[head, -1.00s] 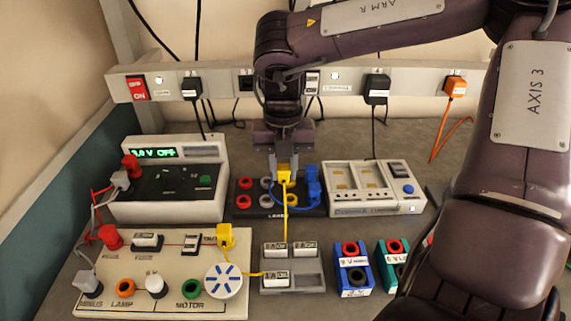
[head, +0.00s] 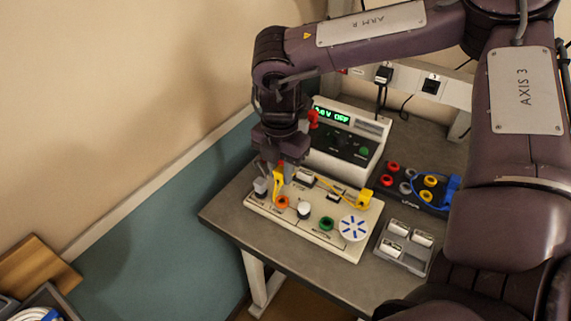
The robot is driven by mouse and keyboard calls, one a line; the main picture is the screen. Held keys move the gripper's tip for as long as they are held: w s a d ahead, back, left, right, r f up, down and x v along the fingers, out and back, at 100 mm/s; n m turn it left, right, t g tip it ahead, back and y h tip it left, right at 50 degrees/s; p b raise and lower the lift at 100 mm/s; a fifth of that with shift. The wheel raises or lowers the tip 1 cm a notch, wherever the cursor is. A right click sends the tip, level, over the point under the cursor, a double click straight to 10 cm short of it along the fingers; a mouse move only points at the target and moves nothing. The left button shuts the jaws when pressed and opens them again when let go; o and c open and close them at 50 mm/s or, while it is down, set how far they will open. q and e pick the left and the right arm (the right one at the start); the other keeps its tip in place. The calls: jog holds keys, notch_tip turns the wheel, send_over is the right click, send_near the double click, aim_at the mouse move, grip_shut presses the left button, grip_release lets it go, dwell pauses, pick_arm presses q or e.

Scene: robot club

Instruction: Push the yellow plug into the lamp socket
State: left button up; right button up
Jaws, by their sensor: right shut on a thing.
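My right gripper (head: 271,168) is over the left end of the white circuit board (head: 326,240), pointing down. It is shut on the yellow plug (head: 278,181), which is upright. The orange lamp socket (head: 282,202) is just below the plug's lower end in the picture. I cannot tell whether the plug touches it. The lead's other yellow plug (head: 364,196) sits at the board's right side, with the yellow wire running between them. My left gripper is not in view.
A grey plug (head: 261,187) stands close left of the held plug. A white knob (head: 304,209), green socket (head: 327,223) and fan disc (head: 354,228) lie to the right. The power supply (head: 330,160) stands behind the board. The lead holder (head: 428,191) is further right.

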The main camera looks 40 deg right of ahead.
jog(key=shift+d+f+b, duration=0.2)
jog(key=shift+f+b, duration=0.1)
jog(key=shift+f, duration=0.4)
jog(key=shift+f+b, duration=1.05)
jog(key=shift+f, duration=0.95)
jog(key=shift+a+f+b, duration=0.1)
jog(key=shift+f+b, duration=0.05)
jog(key=shift+b, duration=0.9)
jog(key=shift+f+b, duration=0.4)
jog(key=shift+b, duration=0.2)
jog(key=shift+f+b, duration=0.35)
jog(key=shift+b, duration=0.7)
dwell(1.2)
jog(key=o, duration=1)
